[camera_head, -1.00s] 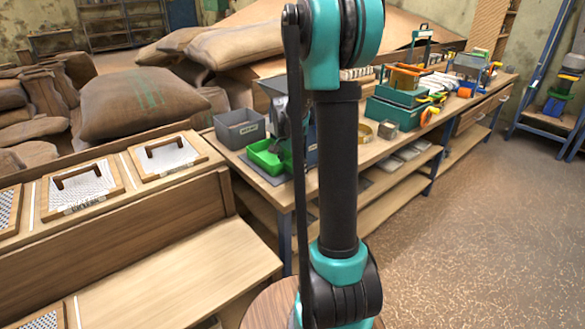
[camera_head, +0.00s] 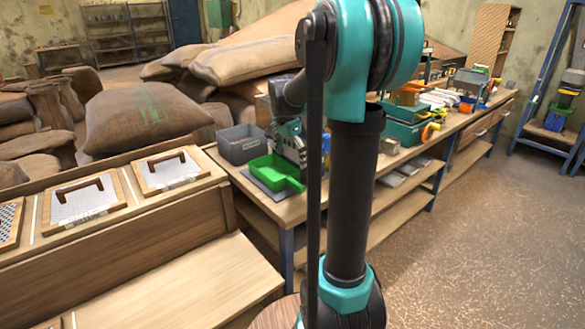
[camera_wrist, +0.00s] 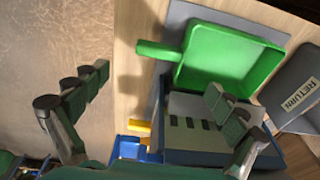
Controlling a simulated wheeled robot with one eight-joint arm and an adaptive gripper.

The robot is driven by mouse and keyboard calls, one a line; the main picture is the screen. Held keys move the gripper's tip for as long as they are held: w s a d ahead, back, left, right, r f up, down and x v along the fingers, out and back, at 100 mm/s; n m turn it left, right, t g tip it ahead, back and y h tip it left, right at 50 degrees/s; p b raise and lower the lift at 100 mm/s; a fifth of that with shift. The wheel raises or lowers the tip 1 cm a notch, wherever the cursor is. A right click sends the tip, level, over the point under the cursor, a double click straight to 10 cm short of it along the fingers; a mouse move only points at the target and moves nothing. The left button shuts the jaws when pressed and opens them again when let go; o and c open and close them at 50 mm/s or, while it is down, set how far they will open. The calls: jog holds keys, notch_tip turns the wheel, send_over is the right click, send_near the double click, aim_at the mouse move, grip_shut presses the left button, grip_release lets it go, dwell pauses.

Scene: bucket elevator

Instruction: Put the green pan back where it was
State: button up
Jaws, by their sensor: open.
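The green pan (camera_head: 272,173) is a shallow square tray with a short handle. It lies on a grey mat (camera_head: 251,179) at the near end of the workbench. In the wrist view the pan (camera_wrist: 228,57) is beyond my fingers, with its handle pointing left. My gripper (camera_head: 290,152) is just behind and right of the pan in the head view.
A grey bin (camera_head: 241,145) stands behind the pan; a RETURN label shows on a grey bin (camera_wrist: 300,85) in the wrist view. Toolboxes (camera_head: 403,125) fill the bench farther right.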

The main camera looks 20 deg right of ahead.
jog(key=s+a+f+n+t, duration=0.1)
jog(key=s+f+n, duration=0.3)
jog(key=s, duration=0.4)
jog(key=s+a+f+n+t+y, duration=0.1)
jog(key=s+a+f+n, duration=0.1)
jog(key=s+f+n, duration=0.3)
jog(key=s+a+f+n+t, duration=0.1)
jog(key=s+f+n, duration=0.3)
jog(key=s, duration=0.7)
jog(key=shift+s+a+f+n+y, duration=0.2)
jog(key=shift+a+f+n+y, duration=0.1)
jog(key=shift+a+f, duration=0.4)
jog(key=shift+r, duration=0.1)
